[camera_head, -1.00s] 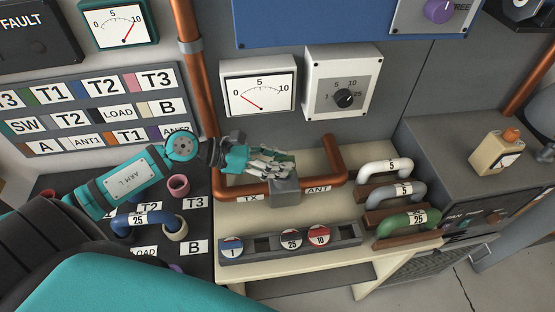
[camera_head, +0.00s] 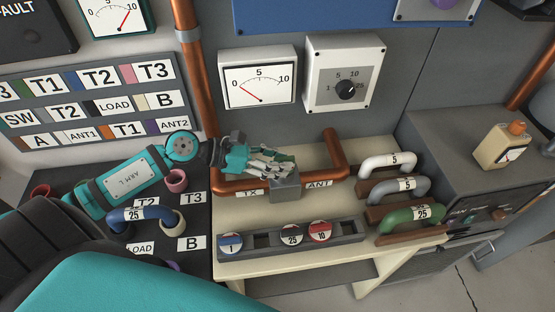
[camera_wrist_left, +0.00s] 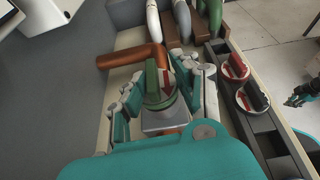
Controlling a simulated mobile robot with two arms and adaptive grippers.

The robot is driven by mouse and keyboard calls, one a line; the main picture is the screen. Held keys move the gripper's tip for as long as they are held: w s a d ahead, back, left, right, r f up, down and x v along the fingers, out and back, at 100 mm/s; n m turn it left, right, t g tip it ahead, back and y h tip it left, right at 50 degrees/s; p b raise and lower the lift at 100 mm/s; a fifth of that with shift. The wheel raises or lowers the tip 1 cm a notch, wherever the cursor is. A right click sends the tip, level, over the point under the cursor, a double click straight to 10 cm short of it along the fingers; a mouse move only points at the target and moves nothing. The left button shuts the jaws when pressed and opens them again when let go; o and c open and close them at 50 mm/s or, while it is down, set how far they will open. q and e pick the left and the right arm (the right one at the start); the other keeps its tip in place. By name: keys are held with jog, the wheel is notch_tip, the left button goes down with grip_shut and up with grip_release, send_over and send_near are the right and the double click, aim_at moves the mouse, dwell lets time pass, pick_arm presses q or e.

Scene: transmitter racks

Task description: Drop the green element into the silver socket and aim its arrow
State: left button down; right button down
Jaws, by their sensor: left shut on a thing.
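The green element (camera_wrist_left: 153,84) is between the fingers of my left gripper (camera_wrist_left: 163,88), which is shut on it. A red arrow on a white face shows on its top in the left wrist view. It sits at the top of the silver socket (camera_head: 285,188), a grey block on the copper pipe between the TX and ANT labels. The socket also shows in the left wrist view (camera_wrist_left: 165,121). I cannot tell how deep the element is in it. In the head view my left gripper (camera_head: 272,163) mostly hides the element. My right gripper shows at the right edge of the left wrist view (camera_wrist_left: 300,95).
U-shaped links (camera_head: 388,163) in white, grey and green lie to the right. A dial meter (camera_head: 257,77) and a knob box (camera_head: 343,90) are on the wall behind.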

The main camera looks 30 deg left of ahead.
pick_arm(q)
jog(key=shift+f+b, duration=0.3)
jog(key=shift+f, duration=0.1)
jog(key=c, duration=0.9)
grip_release()
jog(key=shift+a, duration=0.1)
jog(key=v, duration=1.2)
jog(key=shift+r, duration=0.1)
